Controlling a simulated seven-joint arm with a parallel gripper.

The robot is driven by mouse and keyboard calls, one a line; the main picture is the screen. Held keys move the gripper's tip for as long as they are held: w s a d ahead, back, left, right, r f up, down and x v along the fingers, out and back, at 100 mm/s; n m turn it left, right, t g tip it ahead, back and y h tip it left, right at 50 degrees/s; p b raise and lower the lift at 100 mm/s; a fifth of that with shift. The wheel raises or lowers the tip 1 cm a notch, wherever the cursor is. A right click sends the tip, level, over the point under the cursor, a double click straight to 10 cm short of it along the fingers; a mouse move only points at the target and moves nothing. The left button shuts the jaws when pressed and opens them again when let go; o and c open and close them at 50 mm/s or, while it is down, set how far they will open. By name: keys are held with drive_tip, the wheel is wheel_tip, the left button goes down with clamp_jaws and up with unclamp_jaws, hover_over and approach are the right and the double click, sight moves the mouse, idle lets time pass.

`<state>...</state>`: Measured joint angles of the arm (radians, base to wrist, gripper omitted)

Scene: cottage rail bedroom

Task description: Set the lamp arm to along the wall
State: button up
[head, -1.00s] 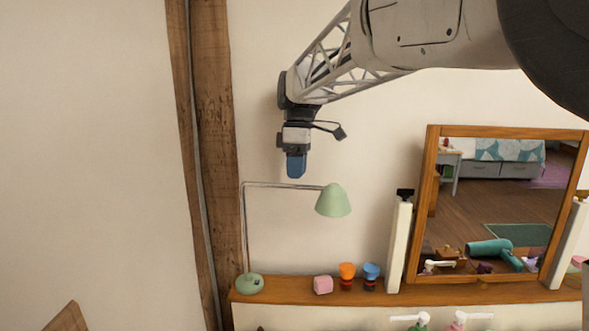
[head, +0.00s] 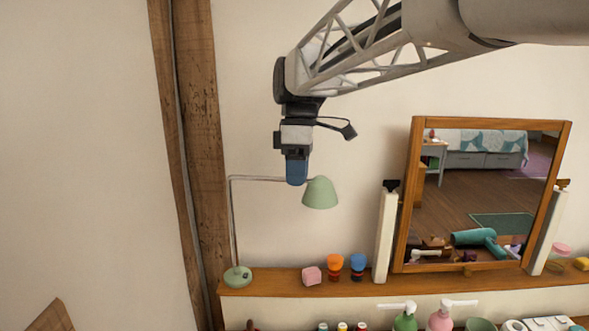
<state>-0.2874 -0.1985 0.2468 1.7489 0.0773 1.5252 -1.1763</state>
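The green lamp stands on the left end of the wooden shelf, with a round base (head: 238,277), a thin upright post and a thin horizontal lamp arm (head: 258,178). The lamp arm reaches right in the picture to a green shade (head: 320,193). My gripper (head: 297,180) points down, and its blue fingertips overlap the lamp arm just left of the shade. I see the fingers edge-on, so the gap between them is hidden. I cannot tell whether they touch the lamp arm or are in front of it.
A framed mirror (head: 408,200) between white posts is farther right. A wooden beam (head: 203,150) runs up left of the lamp.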

drive_tip(key=shift+s+d+r, duration=0.1)
drive_tip(key=shift+s+d, duration=0.15)
drive_tip(key=shift+s, duration=0.65)
drive_tip(key=shift+c, duration=0.5)
drive_tip(key=shift+w+r+m, duration=0.1)
drive_tip(key=shift+m, duration=0.2)
clamp_jaws()
drive_tip(key=w+a+r+m+t, duration=0.3)
drive_tip(key=w+r+m+t, duration=0.2)
drive_tip(key=m, duration=1.2)
drive_tip(key=shift+a+r+t+h, duration=0.25)
drive_tip(key=shift+r+t+h, duration=0.05)
drive_tip(key=shift+r, duration=0.1)
